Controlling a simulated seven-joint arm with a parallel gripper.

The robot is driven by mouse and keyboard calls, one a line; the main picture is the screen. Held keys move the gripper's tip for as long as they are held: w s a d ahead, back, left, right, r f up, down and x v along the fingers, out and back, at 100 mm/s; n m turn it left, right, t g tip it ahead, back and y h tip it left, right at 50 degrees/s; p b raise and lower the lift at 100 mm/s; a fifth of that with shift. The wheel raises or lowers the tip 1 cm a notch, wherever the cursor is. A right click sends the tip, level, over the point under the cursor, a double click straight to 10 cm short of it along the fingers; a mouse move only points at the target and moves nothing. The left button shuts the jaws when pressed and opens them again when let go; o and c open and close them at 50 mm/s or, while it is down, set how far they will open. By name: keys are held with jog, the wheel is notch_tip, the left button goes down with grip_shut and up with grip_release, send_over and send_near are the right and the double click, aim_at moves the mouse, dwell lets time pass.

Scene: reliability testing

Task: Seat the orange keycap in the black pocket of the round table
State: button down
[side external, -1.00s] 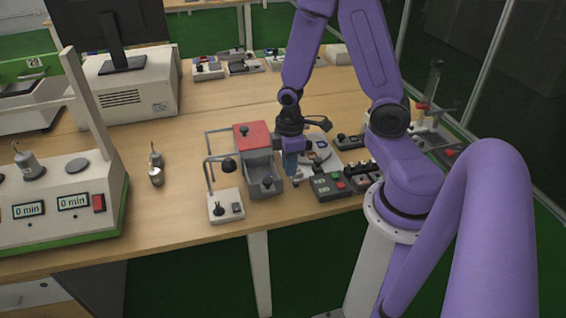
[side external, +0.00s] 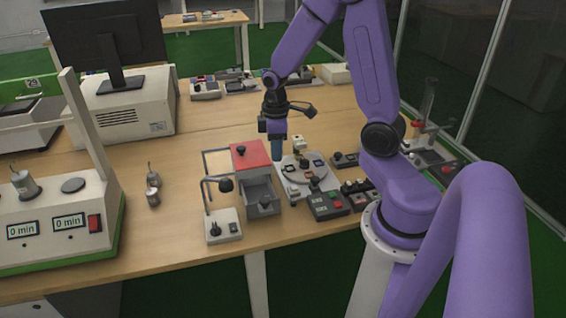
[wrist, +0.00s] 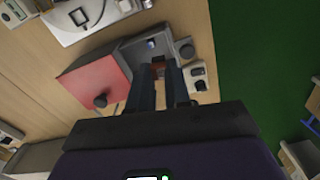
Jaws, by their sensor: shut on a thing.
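My gripper (side external: 277,154) is above the bench, between the red-topped grey box and the round table (side external: 303,181). In the wrist view the fingers (wrist: 158,72) point away from me and close on a small orange-brown piece, which looks like the orange keycap (wrist: 158,69); only a little of it shows. In the side view the held piece is too small or hidden to make out. The round table is a pale disc on a light base, with several small coloured and dark spots. I cannot tell for sure which spot is the black pocket.
The red-topped grey box (side external: 252,154) with an open drawer stands close left of the gripper. A small lamp stand (side external: 222,226) is further left. A control box with red and green buttons (side external: 328,204) sits in front of the round table.

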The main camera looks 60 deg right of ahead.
jog(key=w+d+m, duration=0.2)
jog(key=w+d, duration=0.2)
jog(key=d, duration=0.4)
jog(key=m, duration=0.2)
send_over(289, 169)
notch_tip(289, 169, down, 10)
jog(key=shift+f, duration=2.8)
jog(key=shift+f, duration=0.65)
jog(key=c, duration=1)
grip_release()
jog(key=shift+r, duration=0.1)
jog(key=shift+r, duration=2.95)
